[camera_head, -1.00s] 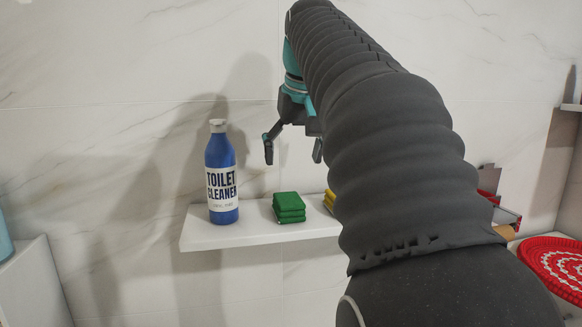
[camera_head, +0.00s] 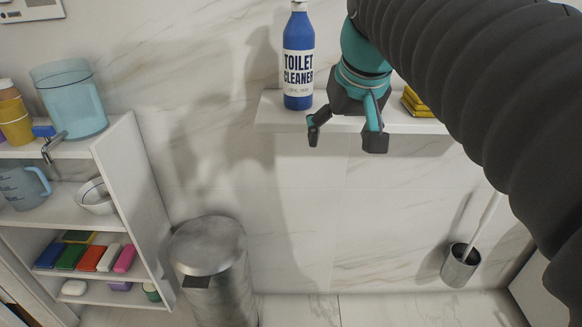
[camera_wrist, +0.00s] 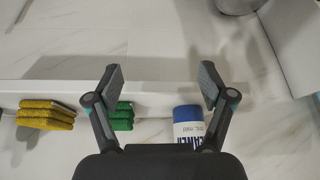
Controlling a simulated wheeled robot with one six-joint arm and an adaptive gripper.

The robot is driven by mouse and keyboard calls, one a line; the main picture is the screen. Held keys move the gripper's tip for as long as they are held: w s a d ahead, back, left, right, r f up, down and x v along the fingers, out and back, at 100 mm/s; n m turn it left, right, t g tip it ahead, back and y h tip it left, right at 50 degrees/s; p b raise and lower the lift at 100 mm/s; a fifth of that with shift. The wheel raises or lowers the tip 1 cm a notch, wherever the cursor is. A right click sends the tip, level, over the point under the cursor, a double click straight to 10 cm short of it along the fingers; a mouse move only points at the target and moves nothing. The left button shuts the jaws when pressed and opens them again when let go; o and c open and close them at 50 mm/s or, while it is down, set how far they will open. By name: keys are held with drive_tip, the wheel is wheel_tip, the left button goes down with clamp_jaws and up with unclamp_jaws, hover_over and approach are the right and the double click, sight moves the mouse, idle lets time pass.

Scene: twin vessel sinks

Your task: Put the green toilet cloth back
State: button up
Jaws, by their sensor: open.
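The green toilet cloth, a small folded stack, lies on the white wall shelf (camera_head: 280,113). In the wrist view the cloth (camera_wrist: 124,117) shows just beside the left finger, which may cover part of it. In the head view my gripper hides it. My gripper (camera_head: 344,138) points downward at the shelf's front, right of the blue toilet cleaner bottle. Its fingers are spread and nothing is between them; they also show wide apart in the wrist view (camera_wrist: 160,85).
The toilet cleaner bottle (camera_head: 298,62) stands upright close left of my gripper. Yellow cloths (camera_head: 415,102) lie to the right on the shelf. A metal bin (camera_head: 213,270) and a white shelving unit (camera_head: 145,190) with soaps and cups stand lower left. A toilet brush holder (camera_head: 460,266) is lower right.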

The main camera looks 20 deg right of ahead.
drive_tip(key=s+a+f, duration=0.2)
drive_tip(key=s+f, duration=0.3)
drive_tip(key=f, duration=0.4)
drive_tip(key=s+a+f+n, duration=0.1)
drive_tip(key=s+a+f, duration=0.2)
drive_tip(key=f, duration=0.6)
drive_tip(key=shift+s+n+y, duration=0.3)
drive_tip(key=shift+s, duration=0.65)
drive_tip(key=shift+a, duration=0.1)
